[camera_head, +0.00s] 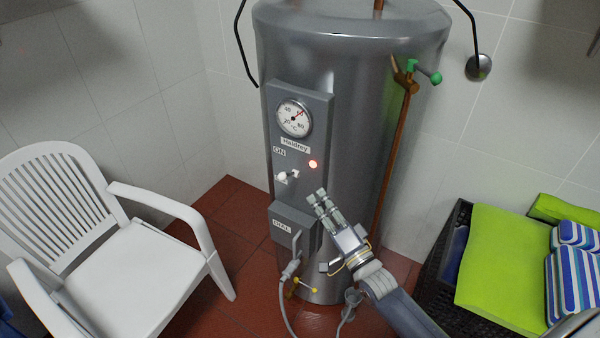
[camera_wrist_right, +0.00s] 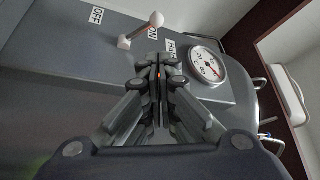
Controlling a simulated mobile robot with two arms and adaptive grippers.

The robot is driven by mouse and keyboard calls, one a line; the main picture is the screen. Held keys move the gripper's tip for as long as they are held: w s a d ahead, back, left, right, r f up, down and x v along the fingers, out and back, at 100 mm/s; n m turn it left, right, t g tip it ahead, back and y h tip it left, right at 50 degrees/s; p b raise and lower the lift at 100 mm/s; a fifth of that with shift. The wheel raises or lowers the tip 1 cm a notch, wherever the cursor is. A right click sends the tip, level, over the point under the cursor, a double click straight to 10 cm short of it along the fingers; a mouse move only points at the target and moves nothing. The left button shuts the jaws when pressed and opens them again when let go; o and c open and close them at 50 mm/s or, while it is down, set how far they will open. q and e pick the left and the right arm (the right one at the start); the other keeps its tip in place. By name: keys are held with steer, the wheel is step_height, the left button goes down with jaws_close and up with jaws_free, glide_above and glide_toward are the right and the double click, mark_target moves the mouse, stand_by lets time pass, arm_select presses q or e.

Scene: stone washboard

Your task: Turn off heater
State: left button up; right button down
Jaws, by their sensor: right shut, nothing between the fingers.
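The heater (camera_head: 350,70) is a tall grey metal cylinder in the middle of the head view. Its front panel has a round gauge (camera_head: 294,118), a lit red lamp (camera_head: 313,164) and a small white-tipped switch lever (camera_head: 284,175). In the right wrist view the lever (camera_wrist_right: 156,20) stands between the OFF label (camera_wrist_right: 97,15) and the ON label (camera_wrist_right: 152,33), its tip ball clear of my fingers. My right gripper (camera_head: 317,196) is shut and empty, just below and right of the lever, apart from it in the head view. My left gripper is not in view.
A white plastic chair (camera_head: 130,255) stands at the left. A dark wicker seat (camera_head: 440,265) with green cushions (camera_head: 510,265) is at the right. A copper pipe with a green-handled valve (camera_head: 425,72) runs down the heater's right side. A cable hangs below the lower box (camera_head: 290,222).

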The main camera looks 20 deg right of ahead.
mark_target(288, 175)
steer(key=shift+w, duration=0.1)
steer(key=p+x, duration=0.2)
steer(key=x, duration=0.7)
steer(key=shift+w, duration=0.4)
steer(key=shift+a, duration=0.15)
steer(key=shift+s+a+f+n+b, duration=0.1)
steer(key=shift+n+b, duration=0.3)
steer(key=shift+b, duration=0.25)
steer(key=shift+y, duration=0.4)
